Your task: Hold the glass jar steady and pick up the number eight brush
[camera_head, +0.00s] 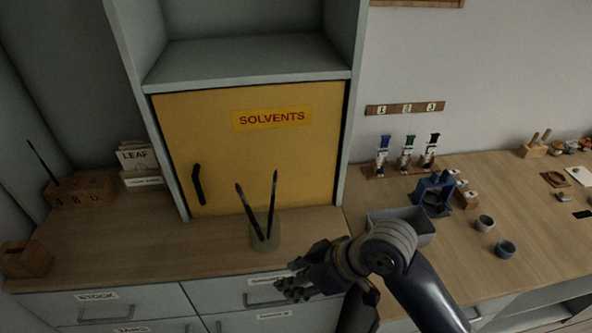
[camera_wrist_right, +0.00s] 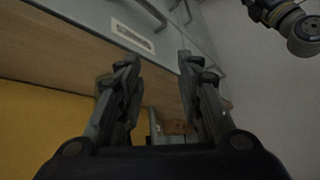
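The glass jar (camera_head: 266,240) stands on the counter in front of the yellow cabinet door. It is clear and holds two dark brushes, a left one (camera_head: 247,207) and a right one (camera_head: 273,196), both leaning. I cannot read a number on either brush. My right gripper (camera_head: 290,279) is at the counter's front edge, to the lower right of the jar and apart from it. Its two fingers are spread with nothing held between them in the right wrist view (camera_wrist_right: 158,80). My left gripper is not in the head view.
A wooden block (camera_head: 80,190) marked 4, 8 and 12 stands at the left with one brush upright in it. A card box (camera_head: 143,180) stands by the cabinet. A grey tray (camera_head: 415,222), a blue stand and small cups are at the right. Left counter is mostly clear.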

